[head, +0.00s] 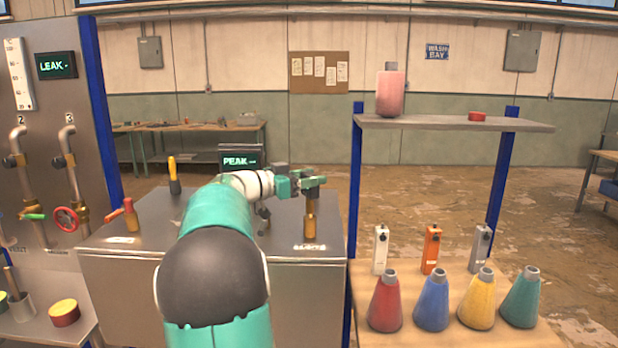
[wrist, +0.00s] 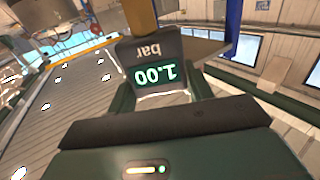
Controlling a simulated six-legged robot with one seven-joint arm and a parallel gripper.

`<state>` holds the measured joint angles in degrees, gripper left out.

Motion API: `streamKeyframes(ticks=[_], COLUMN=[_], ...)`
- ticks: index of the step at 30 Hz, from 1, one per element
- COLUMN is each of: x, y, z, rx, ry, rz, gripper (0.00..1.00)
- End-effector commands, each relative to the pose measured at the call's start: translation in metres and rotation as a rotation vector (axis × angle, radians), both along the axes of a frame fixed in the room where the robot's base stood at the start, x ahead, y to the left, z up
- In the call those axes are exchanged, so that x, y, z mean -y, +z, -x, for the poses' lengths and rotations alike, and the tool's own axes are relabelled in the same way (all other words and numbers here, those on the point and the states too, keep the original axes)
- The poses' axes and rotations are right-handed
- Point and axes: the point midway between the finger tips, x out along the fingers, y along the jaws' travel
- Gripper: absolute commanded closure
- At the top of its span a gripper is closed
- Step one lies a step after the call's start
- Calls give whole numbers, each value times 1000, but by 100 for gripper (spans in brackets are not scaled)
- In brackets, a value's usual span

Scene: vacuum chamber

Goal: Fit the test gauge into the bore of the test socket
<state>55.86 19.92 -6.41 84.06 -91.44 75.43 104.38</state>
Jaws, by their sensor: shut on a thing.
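My gripper (head: 313,183) is shut on the test gauge (wrist: 158,52), a dark block with a green lit display reading 1.00 and the word bar, upside down in the wrist view. The gripper's fingers (wrist: 162,88) lie on either side of the gauge. A brass column (head: 310,218) stands upright directly below the gripper on the steel chamber top (head: 225,232). A brass part (wrist: 140,14) also shows beyond the gauge in the wrist view. I cannot tell where the gauge's stem ends and the socket begins; the bore is hidden.
A small dark fitting (head: 264,218) stands left of the column. A yellow-handled part (head: 174,176) and an orange-handled brass valve (head: 131,215) are further left. A PEAK display (head: 240,157) stands behind. To the right, a blue-posted shelf (head: 450,124) rises over a bench with coloured cones (head: 432,303).

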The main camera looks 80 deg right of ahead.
Motion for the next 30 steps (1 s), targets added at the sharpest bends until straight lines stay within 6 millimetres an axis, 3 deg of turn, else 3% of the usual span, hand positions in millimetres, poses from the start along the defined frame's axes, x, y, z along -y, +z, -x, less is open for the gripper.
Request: streamKeyframes(ticks=[11,12,15,25,30], x=[0,0,0,-1,-13], y=[-11,-11,-11,-11,-11], z=[0,0,0,-2,-16], rx=[-1,0,0,1,1], ry=[1,0,0,1,3], rz=[-1,0,0,-1,-1], gripper=[75,44,24,24,24])
